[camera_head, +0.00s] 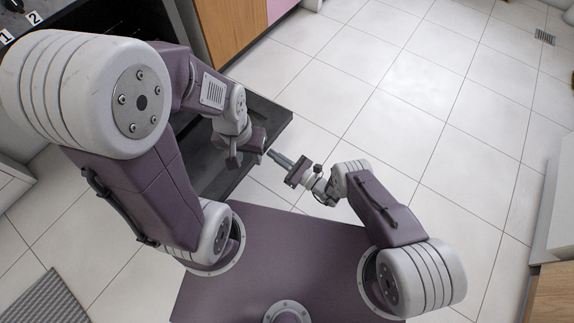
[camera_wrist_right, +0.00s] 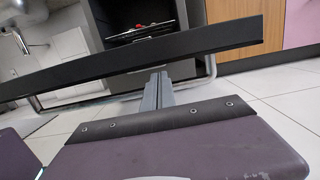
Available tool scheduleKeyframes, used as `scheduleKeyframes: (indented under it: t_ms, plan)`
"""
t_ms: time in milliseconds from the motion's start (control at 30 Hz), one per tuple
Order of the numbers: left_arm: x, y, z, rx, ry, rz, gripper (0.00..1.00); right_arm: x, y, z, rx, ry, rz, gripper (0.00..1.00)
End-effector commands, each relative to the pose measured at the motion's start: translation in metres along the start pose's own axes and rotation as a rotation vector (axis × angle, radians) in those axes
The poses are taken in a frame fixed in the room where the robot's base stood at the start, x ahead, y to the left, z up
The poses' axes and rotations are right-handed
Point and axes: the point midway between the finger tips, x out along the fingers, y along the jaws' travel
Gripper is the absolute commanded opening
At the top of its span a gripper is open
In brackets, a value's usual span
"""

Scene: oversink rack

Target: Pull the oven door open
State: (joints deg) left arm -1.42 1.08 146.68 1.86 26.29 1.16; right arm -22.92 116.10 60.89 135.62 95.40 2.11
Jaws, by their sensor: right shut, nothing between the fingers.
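The oven door (camera_head: 273,112) is a dark panel swung down and out from the oven; my left arm covers much of it. In the right wrist view its dark edge (camera_wrist_right: 200,43) crosses the picture, with the open oven cavity (camera_wrist_right: 128,14) behind it. A grey tubular bar, seemingly the handle (camera_wrist_right: 90,98), shows below that edge. My right gripper (camera_head: 272,154) is shut and empty, its fingertips close to the door's outer edge; contact is unclear. Its fingers also show in the right wrist view (camera_wrist_right: 158,82). My left gripper (camera_head: 234,160) is over the door, its jaws hard to make out.
A wooden cabinet front (camera_head: 232,30) stands beside the oven, with a pink panel (camera_head: 281,8) past it. Tiled floor (camera_head: 400,110) is open to the right. A grey mat (camera_head: 50,300) lies at lower left. A wooden cabinet (camera_head: 552,295) is at lower right.

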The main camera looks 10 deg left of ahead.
Motion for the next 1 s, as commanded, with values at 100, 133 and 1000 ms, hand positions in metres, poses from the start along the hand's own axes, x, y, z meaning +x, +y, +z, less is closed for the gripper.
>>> scheduleKeyframes:
  t_ms: [100, 133, 1000]
  plan:
    - [-0.004, 0.000, 0.000, 0.000, 0.000, 0.000, 0.36, 0.010, 0.000, 0.019, 0.000, 0.000, 0.000, 0.00]
    - [-0.004, 0.000, -0.001, 0.000, 0.000, 0.000, 0.36, 0.011, 0.000, 0.023, 0.000, -0.001, 0.000, 0.00]
    - [-0.051, 0.001, -0.005, 0.000, 0.000, 0.000, 0.36, 0.019, -0.002, 0.080, -0.003, 0.045, -0.003, 0.00]
